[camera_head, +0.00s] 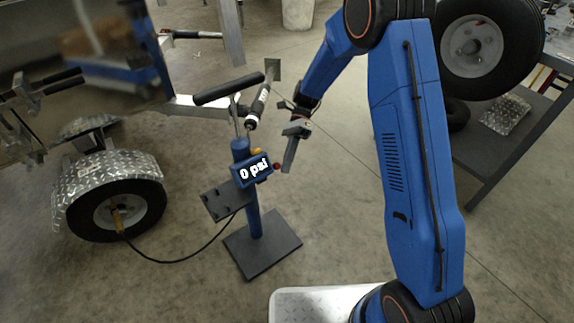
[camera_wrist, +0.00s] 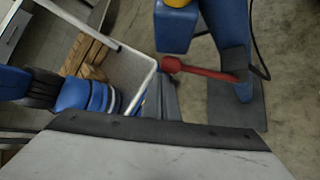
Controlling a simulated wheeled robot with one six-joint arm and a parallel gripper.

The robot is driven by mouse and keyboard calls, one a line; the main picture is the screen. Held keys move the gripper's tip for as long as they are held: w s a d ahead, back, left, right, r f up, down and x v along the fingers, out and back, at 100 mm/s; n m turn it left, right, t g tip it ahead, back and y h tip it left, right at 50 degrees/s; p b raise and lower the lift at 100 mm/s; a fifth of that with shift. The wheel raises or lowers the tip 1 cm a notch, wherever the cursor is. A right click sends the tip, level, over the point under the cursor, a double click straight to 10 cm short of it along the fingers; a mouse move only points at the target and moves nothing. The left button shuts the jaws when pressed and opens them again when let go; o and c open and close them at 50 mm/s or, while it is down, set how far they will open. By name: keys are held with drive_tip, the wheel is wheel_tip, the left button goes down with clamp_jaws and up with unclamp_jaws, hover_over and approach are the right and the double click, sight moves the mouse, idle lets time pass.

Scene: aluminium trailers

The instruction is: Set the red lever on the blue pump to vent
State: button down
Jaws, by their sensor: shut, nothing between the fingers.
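The blue pump (camera_head: 253,215) stands upright on a dark base plate, its display (camera_head: 254,171) reading "0 psi". The red lever (camera_wrist: 205,72) shows in the wrist view as a bar with a round knob at its left end. In the head view only its small red knob (camera_head: 277,166) shows, on the right side of the display box. My gripper (camera_head: 288,167) is shut and empty, its fingertips just right of the knob. In the wrist view the fingertips (camera_wrist: 161,80) are close to the knob; I cannot tell whether they touch.
A black hose runs from the pump to the trailer wheel (camera_head: 115,212) on the left. The pump's black handle (camera_head: 228,88) rises above the display. A grey workbench (camera_head: 500,140) with a tyre stands at the right. The floor right of the pump base is clear.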

drive_tip(key=w+d+r, duration=0.2)
drive_tip(key=w+d, duration=0.3)
drive_tip(key=w, duration=0.2)
drive_tip(key=shift+d+r, duration=0.15)
drive_tip(key=shift+d, duration=0.2)
idle(0.4)
drive_tip(key=shift+w, duration=0.1)
idle(0.4)
